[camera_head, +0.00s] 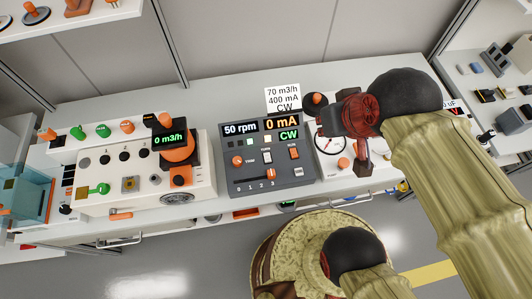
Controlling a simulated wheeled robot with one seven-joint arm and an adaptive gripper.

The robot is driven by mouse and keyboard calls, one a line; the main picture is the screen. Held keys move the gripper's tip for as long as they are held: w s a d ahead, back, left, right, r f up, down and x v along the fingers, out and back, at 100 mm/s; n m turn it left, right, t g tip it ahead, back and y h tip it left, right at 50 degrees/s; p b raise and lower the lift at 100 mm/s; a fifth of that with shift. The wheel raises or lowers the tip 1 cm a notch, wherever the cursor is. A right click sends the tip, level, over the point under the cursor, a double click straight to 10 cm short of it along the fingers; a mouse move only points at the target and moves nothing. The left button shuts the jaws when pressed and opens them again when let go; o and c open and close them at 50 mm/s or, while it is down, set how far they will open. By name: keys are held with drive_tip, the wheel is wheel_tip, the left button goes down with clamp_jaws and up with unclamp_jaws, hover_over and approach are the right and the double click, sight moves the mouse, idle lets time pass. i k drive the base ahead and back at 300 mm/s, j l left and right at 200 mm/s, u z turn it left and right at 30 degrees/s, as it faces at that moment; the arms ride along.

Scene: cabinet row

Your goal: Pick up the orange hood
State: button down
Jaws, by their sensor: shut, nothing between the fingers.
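An orange rounded piece (178,149), which looks like the orange hood, sits at the right end of the white panel unit at left. A black display reading "0 m3/h" (169,140) covers part of it. I cannot tell where its lower edge meets the unit. My gripper (363,166) is far to the right of it, in front of a white unit with a round dial. It points down, is shut and has nothing visible in it. My own wrist hides part of that dial unit.
A grey control box (268,158) with switches and "50 rpm" and "0 mA" displays stands between my gripper and the orange piece. A sign (283,98) stands behind it. A shelf (75,22) hangs at upper left. Bare counter (225,98) shows behind the units.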

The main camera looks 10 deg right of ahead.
sight(172, 139)
drive_tip(key=u, duration=1.35)
